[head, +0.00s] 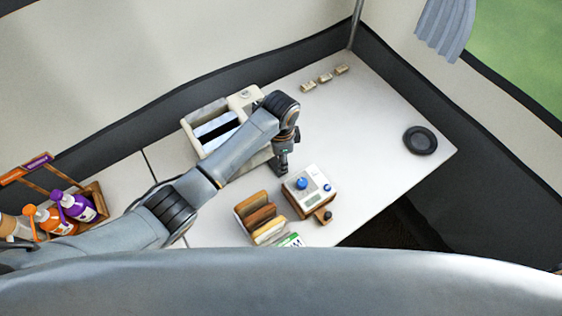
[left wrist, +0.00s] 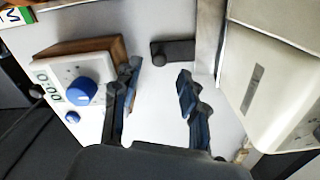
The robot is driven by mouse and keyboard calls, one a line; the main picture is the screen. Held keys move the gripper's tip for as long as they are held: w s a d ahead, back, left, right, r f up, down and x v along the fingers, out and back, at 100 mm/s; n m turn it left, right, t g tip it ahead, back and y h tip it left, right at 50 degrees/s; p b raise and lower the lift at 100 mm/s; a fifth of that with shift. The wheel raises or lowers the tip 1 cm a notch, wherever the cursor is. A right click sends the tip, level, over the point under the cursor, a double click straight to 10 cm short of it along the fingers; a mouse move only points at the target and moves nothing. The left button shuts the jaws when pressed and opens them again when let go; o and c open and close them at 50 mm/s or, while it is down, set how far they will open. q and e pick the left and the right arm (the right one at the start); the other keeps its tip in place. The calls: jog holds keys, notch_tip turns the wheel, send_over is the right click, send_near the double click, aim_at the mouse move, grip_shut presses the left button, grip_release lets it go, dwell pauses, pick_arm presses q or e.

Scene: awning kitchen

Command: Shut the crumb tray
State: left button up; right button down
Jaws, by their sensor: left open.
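The cream toaster (head: 190,122) with dark slots stands at the back of the counter, partly covered by my left arm. In the left wrist view its rounded side (left wrist: 285,75) fills the right. The dark crumb tray (left wrist: 180,50), with a round knob at its outer end, sticks out from the toaster side toward the left. My arm appears to hide it in the head view. My left gripper (head: 282,168) is open and empty beside the toaster. In the left wrist view the gripper (left wrist: 158,82) has its fingers apart, with the tray just beyond them.
A white timer box (head: 310,183) with blue knobs stands close to my gripper; it also shows in the left wrist view (left wrist: 60,72). A wooden rack (head: 258,218) is beside it. A black round dish (head: 420,140) lies at right. The counter between is clear.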

aim_at(273, 161)
pick_arm(q)
notch_tip(273, 161, down, 3)
jog(key=shift+r, duration=0.1)
jog(key=shift+f, duration=0.65)
grip_shut()
jog(key=shift+w+a, duration=0.1)
jog(key=shift+w, duration=0.05)
jog(key=w+a, duration=0.1)
jog(key=w+a+b, duration=0.1)
jog(key=w, duration=0.1)
jog(key=shift+f, duration=0.1)
jog(key=shift+w+a, duration=0.1)
jog(key=shift+w, duration=0.05)
pick_arm(e)
jog(key=shift+w+d+f, duration=0.1)
jog(key=shift+w+f, duration=0.2)
jog(key=shift+f, duration=0.2)
